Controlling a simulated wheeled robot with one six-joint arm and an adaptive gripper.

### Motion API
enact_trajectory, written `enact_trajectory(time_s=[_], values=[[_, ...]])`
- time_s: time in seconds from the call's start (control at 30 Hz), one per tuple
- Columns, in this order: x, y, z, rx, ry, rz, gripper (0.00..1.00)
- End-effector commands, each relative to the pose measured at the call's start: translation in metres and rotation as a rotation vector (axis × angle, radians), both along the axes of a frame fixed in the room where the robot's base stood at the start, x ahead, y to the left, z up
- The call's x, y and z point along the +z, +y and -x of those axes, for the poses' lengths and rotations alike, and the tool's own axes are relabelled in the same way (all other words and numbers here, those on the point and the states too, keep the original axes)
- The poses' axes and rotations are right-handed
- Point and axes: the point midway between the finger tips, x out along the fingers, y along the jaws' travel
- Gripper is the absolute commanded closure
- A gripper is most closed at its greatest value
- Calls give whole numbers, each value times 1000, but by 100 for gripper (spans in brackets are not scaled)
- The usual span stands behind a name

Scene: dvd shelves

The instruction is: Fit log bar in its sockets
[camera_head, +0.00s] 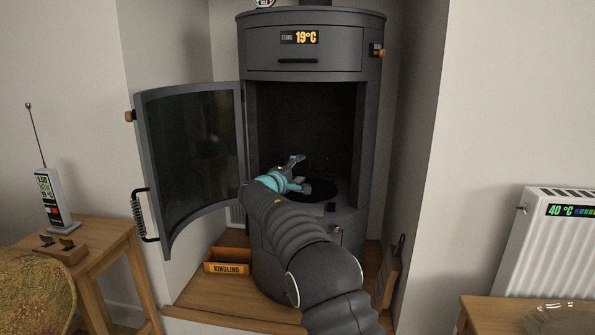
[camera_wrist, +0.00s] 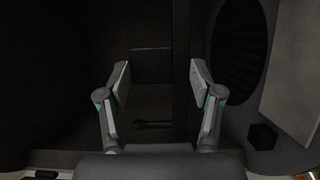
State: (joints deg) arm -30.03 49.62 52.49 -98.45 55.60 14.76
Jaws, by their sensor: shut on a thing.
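My gripper (camera_head: 303,174) reaches into the open front of the dark grey stove (camera_head: 305,60), low over its floor. In the wrist view, the two fingers of my gripper (camera_wrist: 160,85) stand apart. They are shut on the log bar, but its outline is lost in the dark between them and I cannot tell how it is tilted. The sockets cannot be made out in the dark firebox (camera_head: 300,125). A round dark grate (camera_wrist: 238,50) lies to the right of the fingers in the wrist view.
The stove's curved glass door (camera_head: 195,155) stands open to the left. A kindling box (camera_head: 228,262) sits on the wooden hearth (camera_head: 215,295). A small black block (camera_wrist: 262,136) is right of the fingers. A side table (camera_head: 108,235) and a radiator (camera_head: 555,245) flank the alcove.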

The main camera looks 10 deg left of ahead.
Motion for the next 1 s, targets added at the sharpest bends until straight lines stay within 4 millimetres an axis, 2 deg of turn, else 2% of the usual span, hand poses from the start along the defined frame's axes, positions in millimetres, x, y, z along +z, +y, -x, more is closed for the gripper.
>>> enact_trajectory(time_s=[0.13, 0.73, 1.0], values=[[0, 2, 2, 3, 0, -1, 85], [-47, 4, 2, 5, 2, 1, 85], [-57, 4, 2, 5, 0, -1, 85]])
